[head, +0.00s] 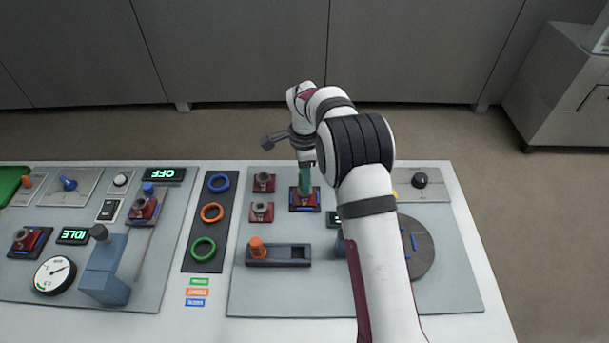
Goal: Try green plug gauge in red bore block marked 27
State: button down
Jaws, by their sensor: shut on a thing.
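My gripper (304,164) points down and is shut on the green plug gauge (304,182). The gauge is upright over a red bore block (305,204) on a dark base with a blue mark in front. Its lower end meets the block in this view; I cannot tell how deep it sits in the bore. The bore is hidden by the gauge, and no number on the block is readable. Two more red blocks with grey tops stand just left, a rear one (263,182) and a front one (261,212).
An orange plug (257,250) stands in a dark holder (285,262) in front. A dark strip with blue, orange and green rings (204,248) lies left. A round dark disc (420,255) is partly behind my arm. Further left are a gauge dial (55,275) and a blue-grey press (103,275).

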jog(key=shift+f, duration=0.8)
dwell(0.8)
dwell(0.6)
jog(key=shift+r, duration=3)
